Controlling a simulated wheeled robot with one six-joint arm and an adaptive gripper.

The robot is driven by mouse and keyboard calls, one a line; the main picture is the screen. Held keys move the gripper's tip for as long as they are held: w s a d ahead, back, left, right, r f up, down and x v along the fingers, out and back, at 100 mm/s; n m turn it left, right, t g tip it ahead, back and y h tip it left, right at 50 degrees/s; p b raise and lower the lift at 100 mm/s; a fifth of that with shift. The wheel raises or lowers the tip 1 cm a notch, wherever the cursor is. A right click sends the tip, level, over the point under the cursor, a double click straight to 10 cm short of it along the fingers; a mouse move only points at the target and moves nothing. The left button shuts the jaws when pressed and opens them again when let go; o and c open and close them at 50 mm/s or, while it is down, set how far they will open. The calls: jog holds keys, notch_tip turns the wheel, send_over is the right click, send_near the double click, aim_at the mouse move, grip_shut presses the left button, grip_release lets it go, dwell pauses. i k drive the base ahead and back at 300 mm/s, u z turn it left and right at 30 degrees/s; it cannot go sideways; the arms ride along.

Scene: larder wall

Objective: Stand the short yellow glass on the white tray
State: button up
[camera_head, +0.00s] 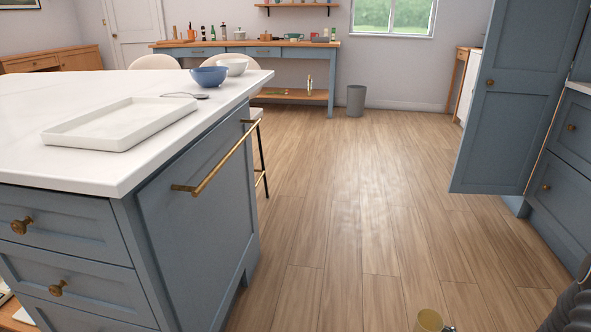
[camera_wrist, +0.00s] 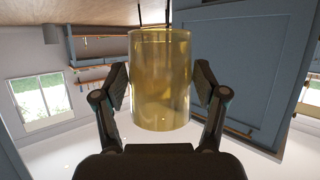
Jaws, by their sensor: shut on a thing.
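The short yellow glass (camera_wrist: 160,85) is see-through and sits between the two fingers of my gripper (camera_wrist: 160,88) in the wrist view. The fingers are shut on its sides. In the head view the glass (camera_head: 429,320) shows at the bottom edge, over the floor to the right of the island, partly cut off by the frame. The white tray (camera_head: 72,138) is a shallow rectangle with a raised rim. It lies on the white island worktop at left, and its inside looks empty. The glass is well apart from the tray.
The island worktop (camera_head: 40,88) also holds a blue bowl (camera_head: 208,77), a white bowl (camera_head: 233,66) and a small dark flat thing behind the tray. A brass handle (camera_head: 215,165) juts from the island's side. A blue cabinet door (camera_head: 505,110) stands open at right. The floor between is clear.

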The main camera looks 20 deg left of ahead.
aim_at(161, 110)
jog(key=u, duration=1.7)
